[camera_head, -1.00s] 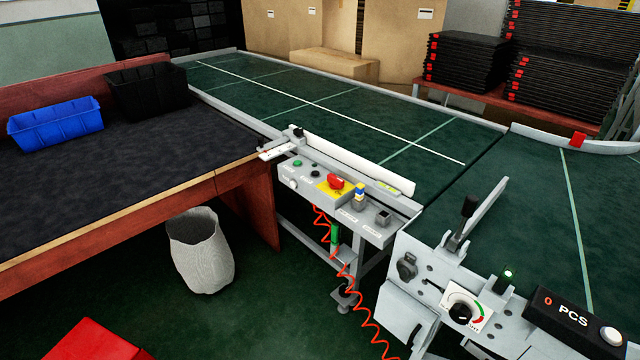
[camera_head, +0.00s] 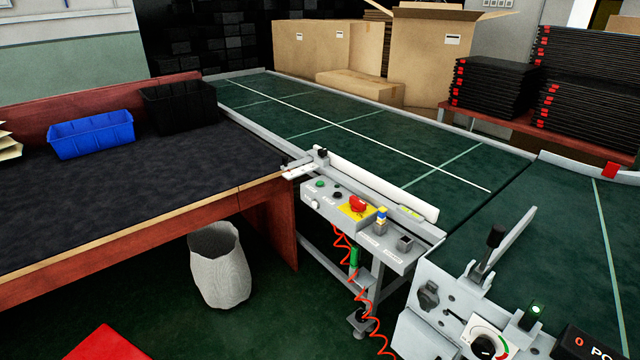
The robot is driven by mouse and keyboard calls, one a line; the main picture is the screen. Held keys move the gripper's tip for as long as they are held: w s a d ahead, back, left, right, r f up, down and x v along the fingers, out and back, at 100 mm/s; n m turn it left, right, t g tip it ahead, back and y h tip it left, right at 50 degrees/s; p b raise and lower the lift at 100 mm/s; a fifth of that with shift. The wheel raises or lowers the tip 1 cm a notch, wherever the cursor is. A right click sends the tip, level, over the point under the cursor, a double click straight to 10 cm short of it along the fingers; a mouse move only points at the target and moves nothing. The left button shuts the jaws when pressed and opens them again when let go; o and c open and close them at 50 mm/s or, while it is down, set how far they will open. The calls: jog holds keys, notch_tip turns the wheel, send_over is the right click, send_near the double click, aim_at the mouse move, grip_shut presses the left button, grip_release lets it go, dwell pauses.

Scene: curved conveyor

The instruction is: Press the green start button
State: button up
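The green start button (camera_head: 320,184) is a small round button at the left end of a grey control panel (camera_head: 349,222) on the near side of the conveyor. A small black button (camera_head: 337,195) is just right of it. A red emergency knob (camera_head: 357,203) sits on a yellow plate further right, and a blue and yellow part (camera_head: 381,220) stands beyond it. My gripper is not in view, so nothing is seen touching the panel.
A dark-topped workbench (camera_head: 120,190) with a blue bin (camera_head: 91,134) and a black bin (camera_head: 179,104) stands left. A coiled red cable hangs below the panel. A second conveyor unit (camera_head: 450,310) stands at right.

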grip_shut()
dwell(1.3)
